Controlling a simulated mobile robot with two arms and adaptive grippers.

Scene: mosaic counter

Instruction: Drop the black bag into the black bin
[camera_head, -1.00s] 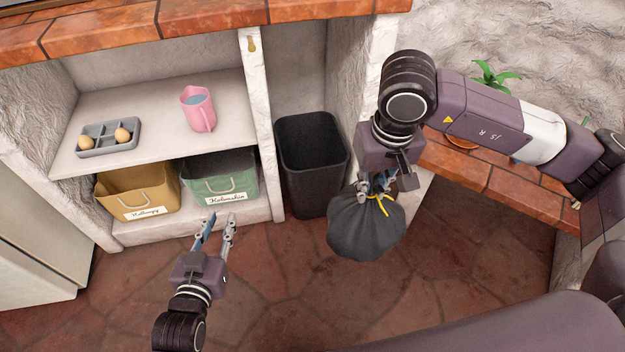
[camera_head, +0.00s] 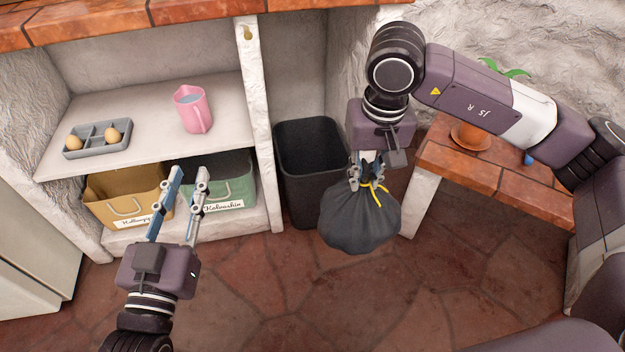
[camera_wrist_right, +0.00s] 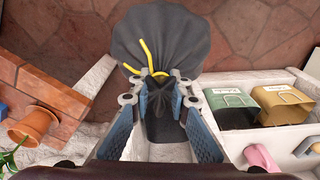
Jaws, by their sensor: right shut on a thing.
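The black bag (camera_head: 358,222), tied with a yellow string, hangs from my right gripper (camera_head: 368,172), which is shut on its gathered neck. The bag hangs in front of the bin and to its right in the head view, and overlaps the bin's right edge. The right wrist view also shows the bag (camera_wrist_right: 165,40) beyond the fingers. The black bin (camera_head: 302,188) stands upright in the niche with its top open. In the right wrist view part of the bin (camera_wrist_right: 163,131) shows between the fingers. My left gripper (camera_head: 190,175) is open and empty in front of the shelf boxes.
A tan box (camera_head: 125,207) and a green box (camera_head: 228,190) sit on the low shelf. A pink jug (camera_head: 192,110) and a grey egg tray (camera_head: 92,150) stand above. White walls flank the bin niche. A brick ledge (camera_head: 470,170) is at right.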

